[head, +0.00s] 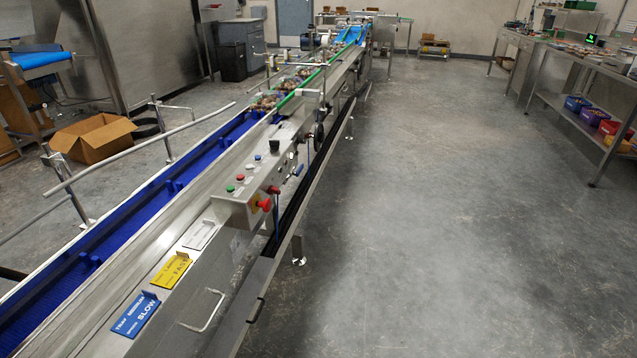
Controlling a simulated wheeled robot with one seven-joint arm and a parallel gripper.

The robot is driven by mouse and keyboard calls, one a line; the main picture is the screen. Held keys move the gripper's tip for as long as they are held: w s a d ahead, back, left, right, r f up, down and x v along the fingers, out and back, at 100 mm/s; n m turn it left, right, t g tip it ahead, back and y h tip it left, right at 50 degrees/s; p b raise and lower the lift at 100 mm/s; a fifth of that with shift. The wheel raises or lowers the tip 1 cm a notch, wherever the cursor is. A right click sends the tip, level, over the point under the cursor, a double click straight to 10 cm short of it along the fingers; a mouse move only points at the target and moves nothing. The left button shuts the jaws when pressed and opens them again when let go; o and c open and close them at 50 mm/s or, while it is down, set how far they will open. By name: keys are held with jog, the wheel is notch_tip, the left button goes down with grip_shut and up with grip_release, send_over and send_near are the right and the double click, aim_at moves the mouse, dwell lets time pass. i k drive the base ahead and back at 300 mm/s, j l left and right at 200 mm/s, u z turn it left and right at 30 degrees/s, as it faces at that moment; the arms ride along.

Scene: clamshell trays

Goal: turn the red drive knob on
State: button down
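A grey control box (240,207) sits on the near side of the conveyor, left of the picture's middle. A red knob (265,204) sticks out from its right-hand face. Just above it is a smaller red part (274,190) on a dark stem. On the box's top are a red button (240,177), a green button (230,188) and several pale or blue ones. Which red part is the drive knob, and how it is turned, I cannot tell at this size. My gripper is not in view.
The blue conveyor belt (130,228) runs from lower left to the back. Blue (137,313) and yellow (172,270) plates lie on its frame. A metal handle (204,312) juts out at the front. The grey floor (420,220) to the right is clear up to the workbench (545,58).

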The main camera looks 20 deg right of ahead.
aim_at(273, 190)
jog(key=i+j, duration=0.1)
jog(key=i, duration=0.55)
jog(key=i+z, duration=0.1)
jog(key=i, duration=0.55)
